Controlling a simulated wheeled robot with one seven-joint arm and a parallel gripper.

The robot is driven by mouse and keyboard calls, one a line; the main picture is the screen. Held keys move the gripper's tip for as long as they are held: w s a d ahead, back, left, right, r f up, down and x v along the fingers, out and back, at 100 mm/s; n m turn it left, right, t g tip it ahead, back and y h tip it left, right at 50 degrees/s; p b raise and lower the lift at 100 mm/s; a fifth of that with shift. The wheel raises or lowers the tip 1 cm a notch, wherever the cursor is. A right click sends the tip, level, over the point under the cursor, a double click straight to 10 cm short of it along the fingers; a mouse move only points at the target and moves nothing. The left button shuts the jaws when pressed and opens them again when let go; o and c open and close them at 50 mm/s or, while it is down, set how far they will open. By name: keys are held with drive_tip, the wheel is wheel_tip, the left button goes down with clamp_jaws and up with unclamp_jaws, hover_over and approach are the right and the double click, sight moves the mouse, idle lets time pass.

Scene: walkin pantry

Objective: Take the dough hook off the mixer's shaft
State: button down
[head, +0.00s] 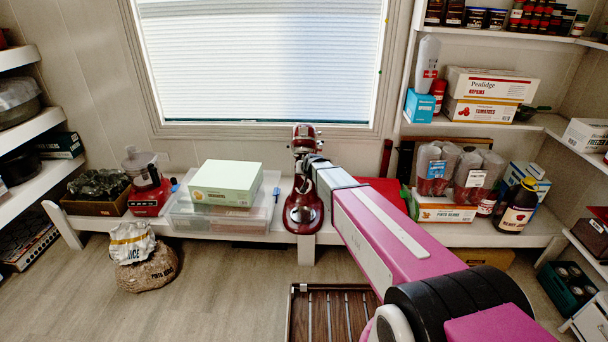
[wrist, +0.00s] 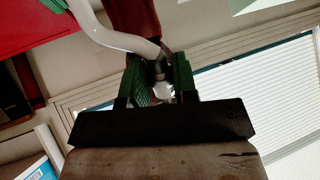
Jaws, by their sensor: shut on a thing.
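The red stand mixer (head: 304,211) stands on the low bench under the window, its head (head: 303,138) at the top. My arm reaches it from the right, and my gripper (head: 312,165) is at the mixer, between its head and base. In the wrist view the green-padded fingers of my gripper (wrist: 161,78) are shut on the pale, curved dough hook (wrist: 118,39). Its curved part sticks out beyond the fingers to the upper left. A dark red part of the mixer (wrist: 136,16) shows just beyond. The shaft is hidden, so I cannot tell whether the hook is still on it.
Left of the mixer are a clear bin (head: 218,219) with a green box (head: 227,183) on it and a red food processor (head: 150,191). A red item (head: 392,190) lies to the right, behind my arm. A slatted wooden rack (head: 335,315) is on the floor in front.

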drive_tip(key=shift+s+f, duration=0.55)
idle(0.4)
